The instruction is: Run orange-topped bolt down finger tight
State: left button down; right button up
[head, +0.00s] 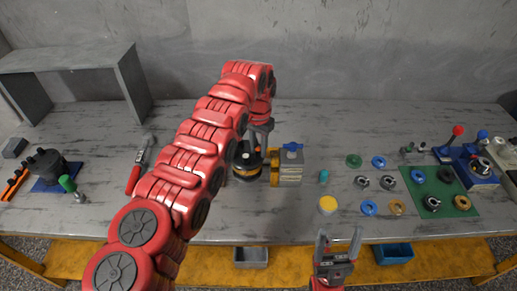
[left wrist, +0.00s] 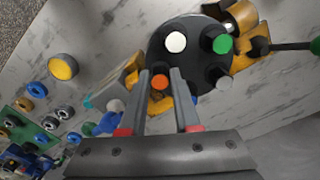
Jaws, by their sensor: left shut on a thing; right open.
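The hydraulic motor (head: 246,172) stands mid-bench, partly hidden behind my left arm. In the left wrist view its round dark top (left wrist: 183,45) carries a white-topped bolt (left wrist: 176,42), a green-topped bolt (left wrist: 222,44), and a grey-topped bolt (left wrist: 223,82). The orange-topped bolt (left wrist: 160,82) sits at the edge of that top, between the fingertips of my left gripper (left wrist: 160,75), which is shut on it. How deep the bolt sits is hidden. In the head view my left gripper (head: 256,144) is over the motor. My right gripper (head: 338,250) is open and empty at the bench's front edge.
A grey block with a blue knob (head: 291,165) stands right beside the motor. A yellow-topped cylinder (head: 327,205) and several rings lie to the right, near a green mat (head: 462,208). A red-handled tool (head: 133,180) and a dark pump-like part (head: 47,166) lie left.

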aim_at(258, 149)
pick_arm(q)
jog(key=shift+m, duration=1.7)
jog(key=c, duration=0.9)
grip_release()
jog(key=shift+r+p, duration=0.6)
jog(key=shift+r, duration=1.7)
